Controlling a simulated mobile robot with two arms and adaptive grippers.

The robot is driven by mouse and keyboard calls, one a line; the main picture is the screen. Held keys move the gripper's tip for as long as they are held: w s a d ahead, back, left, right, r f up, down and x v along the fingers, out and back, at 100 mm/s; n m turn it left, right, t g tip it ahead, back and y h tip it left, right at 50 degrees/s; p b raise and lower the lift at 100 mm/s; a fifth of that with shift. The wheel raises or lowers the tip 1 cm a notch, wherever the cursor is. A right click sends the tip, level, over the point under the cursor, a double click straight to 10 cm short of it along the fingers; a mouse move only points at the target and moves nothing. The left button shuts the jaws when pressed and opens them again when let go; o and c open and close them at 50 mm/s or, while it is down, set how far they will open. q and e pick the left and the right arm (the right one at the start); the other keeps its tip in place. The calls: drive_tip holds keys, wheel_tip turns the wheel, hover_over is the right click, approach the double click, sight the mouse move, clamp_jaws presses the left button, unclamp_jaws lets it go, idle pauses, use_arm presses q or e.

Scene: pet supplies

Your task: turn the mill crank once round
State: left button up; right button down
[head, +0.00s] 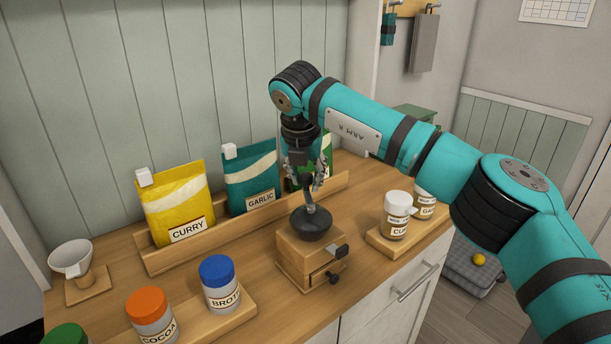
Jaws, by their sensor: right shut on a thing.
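The mill (295,257) stands on the wooden counter in the middle of the view. It has a wooden box body, a dark rounded top and a small drawer with a dark knob low on its front. A grey crank piece (310,206) rises from the dark top. My right gripper (308,186) points down from above and is shut on the crank's upper end. The fingers hide most of the crank's handle, so its full shape cannot be told. My left gripper is not in view.
Yellow curry (177,205), teal garlic (252,178) and green bags stand in a wooden rack behind the mill. Cocoa (152,322) and broth (222,287) jars stand at front left. Spice jars (396,218) stand on a board to the right. A white scoop cup (72,260) is far left.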

drive_tip(key=c, duration=1)
unclamp_jaws()
drive_tip(key=shift+d, duration=0.1)
drive_tip(key=shift+c, duration=0.2)
drive_tip(key=shift+r, duration=0.1)
drive_tip(key=v, duration=1.1)
drive_tip(key=shift+r, duration=0.4)
drive_tip(key=shift+s, duration=0.1)
